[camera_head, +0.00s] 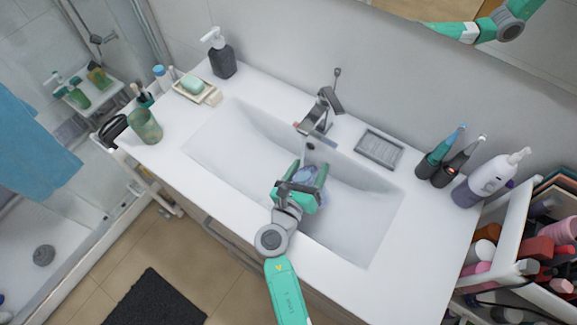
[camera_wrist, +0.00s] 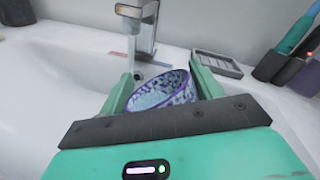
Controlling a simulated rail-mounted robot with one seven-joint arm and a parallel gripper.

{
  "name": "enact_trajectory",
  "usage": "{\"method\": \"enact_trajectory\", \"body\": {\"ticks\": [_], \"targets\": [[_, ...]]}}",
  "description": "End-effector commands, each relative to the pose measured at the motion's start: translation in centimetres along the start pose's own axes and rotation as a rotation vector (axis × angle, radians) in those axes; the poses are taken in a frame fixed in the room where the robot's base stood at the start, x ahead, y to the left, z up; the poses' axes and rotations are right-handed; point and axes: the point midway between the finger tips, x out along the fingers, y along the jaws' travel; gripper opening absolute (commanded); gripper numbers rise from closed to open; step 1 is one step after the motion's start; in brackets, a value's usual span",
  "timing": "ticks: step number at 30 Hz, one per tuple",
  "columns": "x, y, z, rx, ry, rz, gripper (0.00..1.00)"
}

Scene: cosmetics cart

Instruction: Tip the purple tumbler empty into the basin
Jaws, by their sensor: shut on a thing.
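The purple tumbler (camera_wrist: 162,92), patterned in purple and white, is between the two fingers of my gripper (camera_wrist: 165,95) in the wrist view. Its rim shows and it looks tilted, with a pale inside; I cannot tell whether anything is in it. In the head view the tumbler (camera_head: 308,174) is mostly hidden by my gripper (camera_head: 306,180), which is shut on it over the basin. The white basin (camera_head: 228,133) lies sunk in the counter, and the tumbler is over its middle, in front of the tap.
The tap (camera_head: 318,112) stands behind the basin, close beyond the tumbler. A grey soap tray (camera_head: 380,149), toothbrush holders (camera_head: 437,168) and a white bottle (camera_head: 490,180) stand at right. A green cup (camera_head: 145,126), soap dish (camera_head: 197,90) and dark dispenser (camera_head: 221,58) stand at left.

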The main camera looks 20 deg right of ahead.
Motion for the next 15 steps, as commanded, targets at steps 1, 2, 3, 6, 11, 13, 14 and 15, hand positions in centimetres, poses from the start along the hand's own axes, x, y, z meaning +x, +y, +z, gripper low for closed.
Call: {"method": "enact_trajectory", "body": {"ticks": [1,2,3,6,11,13,14,15], "targets": [[0.03,0.02,0.10,-0.006,0.002,0.000,0.19],[0.03,0.05,0.08,-0.010,0.003,0.001,0.19],[0.05,0.09,0.05,-0.013,0.005,0.001,0.19],[0.09,0.19,0.01,-0.026,0.010,0.003,0.18],[0.17,0.41,-0.08,-0.056,0.022,0.006,0.18],[0.18,0.36,0.15,-0.074,0.029,0.007,0.18],[0.19,0.35,0.22,-0.082,0.032,0.008,0.18],[0.19,0.36,0.25,-0.093,0.037,0.009,0.18]]}}
